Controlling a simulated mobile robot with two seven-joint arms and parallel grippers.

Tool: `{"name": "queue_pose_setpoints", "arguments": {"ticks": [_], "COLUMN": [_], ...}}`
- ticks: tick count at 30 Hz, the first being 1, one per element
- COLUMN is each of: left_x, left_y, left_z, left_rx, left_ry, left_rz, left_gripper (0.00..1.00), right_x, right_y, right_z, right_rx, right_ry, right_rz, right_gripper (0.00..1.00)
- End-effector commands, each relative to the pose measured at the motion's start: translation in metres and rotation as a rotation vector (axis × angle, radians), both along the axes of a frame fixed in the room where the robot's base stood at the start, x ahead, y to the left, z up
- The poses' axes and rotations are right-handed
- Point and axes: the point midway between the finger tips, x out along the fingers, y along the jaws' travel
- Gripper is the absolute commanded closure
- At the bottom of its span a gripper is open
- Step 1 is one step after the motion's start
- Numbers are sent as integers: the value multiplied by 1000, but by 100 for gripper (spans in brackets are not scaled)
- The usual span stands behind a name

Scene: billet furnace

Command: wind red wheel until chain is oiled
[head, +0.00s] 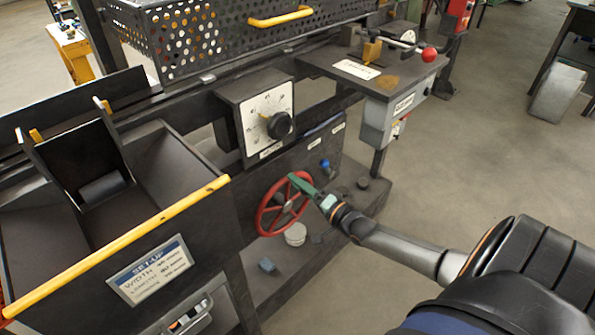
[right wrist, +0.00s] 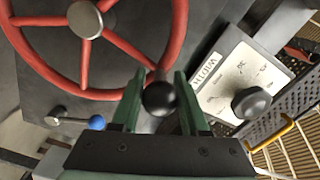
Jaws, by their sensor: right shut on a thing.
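The red wheel (head: 287,206) is an upright spoked handwheel on the dark front panel of the machine. Its rim and spokes (right wrist: 84,62) fill the upper left of the right wrist view. A black ball knob (right wrist: 160,98) sits at its rim. My right gripper (head: 301,184) is at the wheel's upper right rim, with its green fingers (right wrist: 157,82) shut on the black knob between them. No chain or oil can be made out. My left gripper is not in view.
A white dial (head: 265,105) with a black knob is above the wheel; the right wrist view reads WIDTH (right wrist: 207,74). A blue-tipped lever (head: 325,163) is close by on the right. A set-up sign (head: 150,270) with a yellow rail (head: 130,238) stands left. Floor is open at right.

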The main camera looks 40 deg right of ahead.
Motion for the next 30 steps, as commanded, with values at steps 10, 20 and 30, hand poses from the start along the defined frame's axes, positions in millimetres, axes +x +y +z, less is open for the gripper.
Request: {"name": "queue_pose_setpoints", "arguments": {"ticks": [10, 20, 30], "left_x": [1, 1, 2], "left_y": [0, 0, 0], "left_z": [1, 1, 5], "left_rx": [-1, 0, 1], "left_ry": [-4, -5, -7], "left_rz": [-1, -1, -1], "left_gripper": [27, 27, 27], "right_x": [2, 1, -14], "right_y": [-3, -2, -2], "right_z": [3, 2, 0], "right_rx": [-2, -2, -1], "right_ry": [-7, -4, 2], "right_rz": [-5, -3, -2], "right_gripper": [55, 30, 30]}}
